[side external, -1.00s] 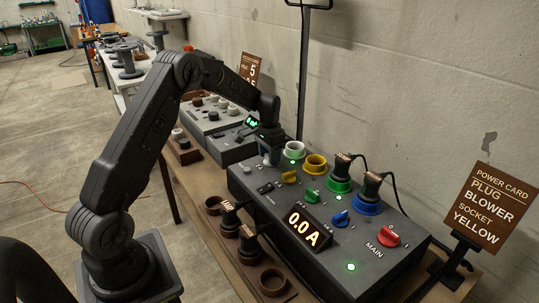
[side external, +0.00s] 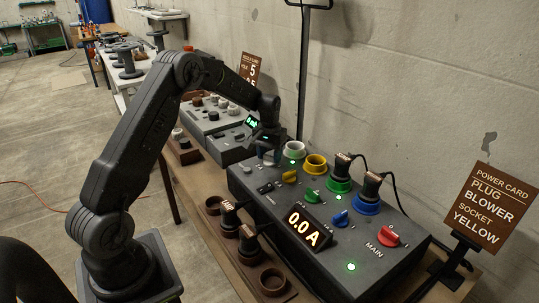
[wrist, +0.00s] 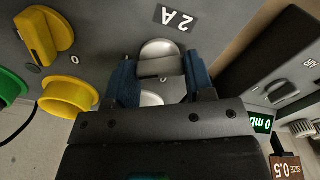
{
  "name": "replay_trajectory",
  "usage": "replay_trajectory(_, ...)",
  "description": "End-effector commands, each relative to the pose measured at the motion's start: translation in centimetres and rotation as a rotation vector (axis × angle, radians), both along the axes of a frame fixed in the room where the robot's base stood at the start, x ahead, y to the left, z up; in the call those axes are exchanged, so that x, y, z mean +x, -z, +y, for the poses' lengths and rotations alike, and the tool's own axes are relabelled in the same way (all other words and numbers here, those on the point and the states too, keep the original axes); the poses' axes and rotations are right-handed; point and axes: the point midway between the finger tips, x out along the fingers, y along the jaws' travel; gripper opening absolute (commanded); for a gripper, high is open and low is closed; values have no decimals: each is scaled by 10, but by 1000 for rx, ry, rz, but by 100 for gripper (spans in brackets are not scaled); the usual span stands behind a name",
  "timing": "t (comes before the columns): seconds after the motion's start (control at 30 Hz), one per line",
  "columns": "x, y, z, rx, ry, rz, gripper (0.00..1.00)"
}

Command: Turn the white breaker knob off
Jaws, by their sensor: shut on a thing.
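The white breaker knob (wrist: 160,50) is at the top middle of the wrist view, between the two blue fingers of my gripper (wrist: 162,68). My gripper is shut on it. A "0" mark shows on the panel just below the knob in that view. In the side external view my gripper (side external: 268,152) is down at the far left end of the grey breaker panel (side external: 255,186). The white knob is hidden behind the fingers there. The exact angle of its handle is hard to tell.
The white socket (side external: 295,149) is close beside my gripper. The yellow knob (side external: 289,177), yellow socket (side external: 315,163), green knob (side external: 311,196), blue knob (side external: 341,218) and red main knob (side external: 389,236) are farther right. The display (side external: 304,230) reads 0.0 A. Plugs stand in the green and blue sockets.

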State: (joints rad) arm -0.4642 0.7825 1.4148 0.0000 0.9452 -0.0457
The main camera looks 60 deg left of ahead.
Motion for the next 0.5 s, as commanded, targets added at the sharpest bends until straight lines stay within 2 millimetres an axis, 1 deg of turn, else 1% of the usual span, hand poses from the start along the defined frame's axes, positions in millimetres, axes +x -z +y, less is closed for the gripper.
replay_trajectory(0.5, 1, -1, 0, 1, -492, -3, 25)
